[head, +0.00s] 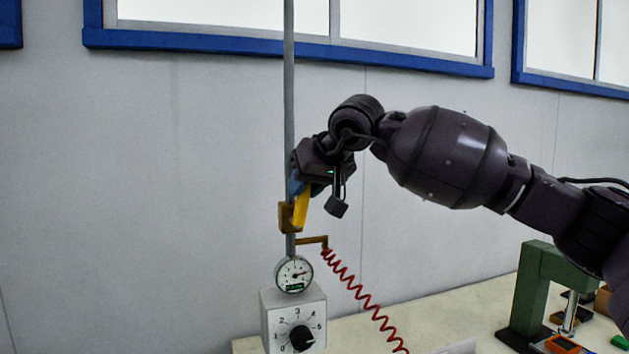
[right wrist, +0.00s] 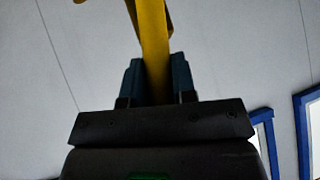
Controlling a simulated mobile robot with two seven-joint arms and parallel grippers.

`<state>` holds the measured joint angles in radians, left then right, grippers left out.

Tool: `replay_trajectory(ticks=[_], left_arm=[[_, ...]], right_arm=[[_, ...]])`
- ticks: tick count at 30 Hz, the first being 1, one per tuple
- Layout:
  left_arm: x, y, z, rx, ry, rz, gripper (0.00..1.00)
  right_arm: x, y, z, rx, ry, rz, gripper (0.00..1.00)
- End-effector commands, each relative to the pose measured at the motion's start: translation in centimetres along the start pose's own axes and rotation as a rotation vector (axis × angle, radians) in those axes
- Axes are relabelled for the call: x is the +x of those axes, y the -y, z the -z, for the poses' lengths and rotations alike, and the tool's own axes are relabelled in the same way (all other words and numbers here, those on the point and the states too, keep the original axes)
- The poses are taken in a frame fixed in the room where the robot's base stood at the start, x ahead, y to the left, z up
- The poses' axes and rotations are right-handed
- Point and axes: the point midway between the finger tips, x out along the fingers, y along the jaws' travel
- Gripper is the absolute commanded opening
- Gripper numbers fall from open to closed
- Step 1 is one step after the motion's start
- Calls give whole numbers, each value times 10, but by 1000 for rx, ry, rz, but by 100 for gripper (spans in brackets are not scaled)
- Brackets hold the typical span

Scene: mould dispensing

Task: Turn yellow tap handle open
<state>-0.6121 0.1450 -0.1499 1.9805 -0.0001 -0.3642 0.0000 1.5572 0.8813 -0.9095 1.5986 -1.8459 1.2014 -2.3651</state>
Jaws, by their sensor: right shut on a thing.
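The yellow tap handle (head: 301,209) is on the brass tap body (head: 286,217) on the grey vertical pipe, above the round gauge. It slants upward and slightly right from the tap body. My right gripper (head: 298,188) comes in from the right and is shut on the upper part of the handle. In the right wrist view the yellow handle (right wrist: 152,45) runs up from between the two dark fingers (right wrist: 156,78). The fingertips are partly hidden in the head view. My left gripper is not in view.
The round gauge (head: 294,274) sits below the tap, above a grey dial box (head: 292,318) with a black knob. A red coiled hose (head: 357,290) hangs from a brass outlet. A green press (head: 529,290) stands at the right on the pale bench (head: 405,322).

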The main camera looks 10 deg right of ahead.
Motion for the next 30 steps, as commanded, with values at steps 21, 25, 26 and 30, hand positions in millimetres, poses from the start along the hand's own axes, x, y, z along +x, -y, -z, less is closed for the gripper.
replay_trajectory(ticks=[21, 25, 26, 30], left_arm=[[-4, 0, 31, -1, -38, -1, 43], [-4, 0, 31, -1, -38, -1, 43], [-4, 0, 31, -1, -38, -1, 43], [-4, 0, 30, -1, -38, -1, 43]], right_arm=[[5, 15, 0, -149, 45, -147, 0], [5, 15, -1, -149, 45, -147, 0], [5, 15, -1, -149, 45, -147, 0], [5, 15, -1, -150, 45, -146, 31]])
